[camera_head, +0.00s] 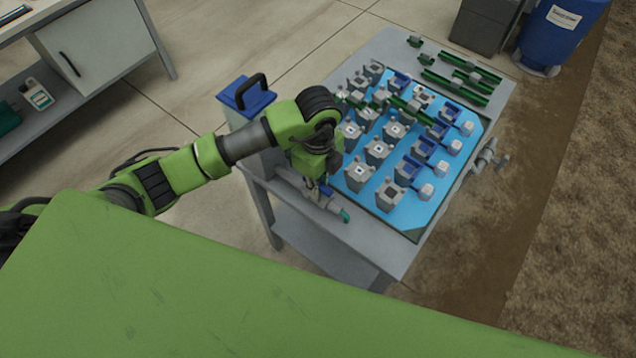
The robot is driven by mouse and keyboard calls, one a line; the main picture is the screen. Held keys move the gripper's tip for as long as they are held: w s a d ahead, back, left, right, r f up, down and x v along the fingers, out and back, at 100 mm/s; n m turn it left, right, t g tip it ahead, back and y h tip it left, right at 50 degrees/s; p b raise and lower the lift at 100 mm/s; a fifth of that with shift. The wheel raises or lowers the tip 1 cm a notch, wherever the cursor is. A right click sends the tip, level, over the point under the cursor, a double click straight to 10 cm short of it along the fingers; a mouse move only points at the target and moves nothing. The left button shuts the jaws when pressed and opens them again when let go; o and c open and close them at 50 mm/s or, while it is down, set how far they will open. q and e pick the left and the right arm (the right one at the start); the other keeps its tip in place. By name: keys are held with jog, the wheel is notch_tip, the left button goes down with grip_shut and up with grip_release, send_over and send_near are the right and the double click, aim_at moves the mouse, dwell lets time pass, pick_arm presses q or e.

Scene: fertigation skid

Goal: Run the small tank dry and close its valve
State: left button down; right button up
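My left arm comes in from the left, and its gripper (316,186) points down at the near left edge of the grey skid table (365,248). The gripper is over a short grey pipe (333,205) with a teal end (345,215). A small blue part (326,190), perhaps the valve handle, shows beside the fingertips. The fingers are small and partly hidden by the wrist, so I cannot tell whether they are open or touch it. A grey tank with a blue lid (246,97) and black handle stands left of the gripper, partly behind my arm. Its inside is hidden. My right gripper is out of view.
A blue board (425,207) on the table carries several grey and blue fittings. Green rail parts (462,80) lie at the back. A pipe fitting (487,158) sticks out on the right. A blue barrel (560,35) stands beyond. A cabinet bench (95,50) is at upper left.

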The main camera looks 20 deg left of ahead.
pick_arm(q)
jog(key=shift+w+f+m+b, duration=0.1)
jog(key=shift+m+b, duration=0.5)
jog(key=shift+m, duration=0.5)
jog(key=m+b, duration=0.2)
jog(key=m, duration=0.2)
jog(key=shift+f+m, duration=0.1)
jog(key=shift+m, duration=0.3)
jog(key=m+b, duration=0.6)
jog(key=m, duration=0.4)
jog(key=shift+m+b, duration=0.75)
jog(key=shift+m, duration=0.35)
jog(key=shift+r, duration=0.25)
jog(key=c, duration=1.9)
grip_release()
jog(key=shift+r, duration=0.1)
